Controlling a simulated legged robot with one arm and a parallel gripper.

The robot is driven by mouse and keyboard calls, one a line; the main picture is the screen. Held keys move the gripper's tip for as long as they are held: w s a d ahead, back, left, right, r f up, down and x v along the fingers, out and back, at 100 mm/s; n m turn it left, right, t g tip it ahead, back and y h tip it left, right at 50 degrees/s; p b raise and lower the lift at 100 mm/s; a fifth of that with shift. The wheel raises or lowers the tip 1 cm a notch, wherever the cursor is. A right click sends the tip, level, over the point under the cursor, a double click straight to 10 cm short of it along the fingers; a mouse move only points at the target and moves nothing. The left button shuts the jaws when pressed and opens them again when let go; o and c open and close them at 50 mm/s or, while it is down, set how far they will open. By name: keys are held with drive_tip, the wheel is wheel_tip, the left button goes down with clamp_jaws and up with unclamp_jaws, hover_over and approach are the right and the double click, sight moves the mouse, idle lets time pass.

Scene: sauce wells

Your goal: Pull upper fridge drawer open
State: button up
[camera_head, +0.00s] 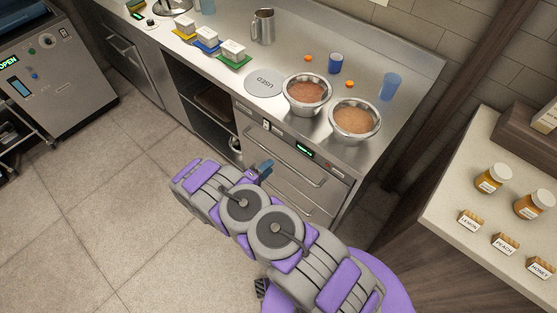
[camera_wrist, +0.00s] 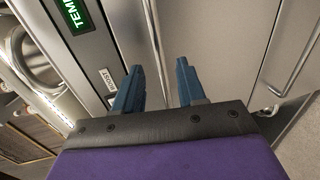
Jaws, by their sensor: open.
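The upper fridge drawer (camera_head: 260,136) is in the steel counter front, with a long bar handle (camera_head: 290,163). It looks shut. In the wrist view the upper drawer's handle (camera_wrist: 154,40) runs up the picture, between my two blue fingertips. My gripper (camera_wrist: 159,80) is open, with one finger on each side of the bar's line; I cannot tell how deep the bar sits between them. In the head view my gripper (camera_head: 262,168) is in front of the drawers' left side, partly hidden by my arm.
A lower drawer handle (camera_head: 302,198) also shows in the wrist view (camera_wrist: 290,50). A green display (camera_head: 304,149) sits above the drawers. Two food bowls (camera_head: 355,136) stand on the counter. An open shelf (camera_head: 208,106) is to the left. The tiled floor (camera_head: 110,200) is clear.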

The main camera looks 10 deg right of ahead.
sight(279, 158)
drive_tip(key=b+x, duration=0.1)
drive_tip(key=x, duration=0.6)
drive_tip(key=shift+w, duration=0.1)
clamp_jaws()
idle(0.5)
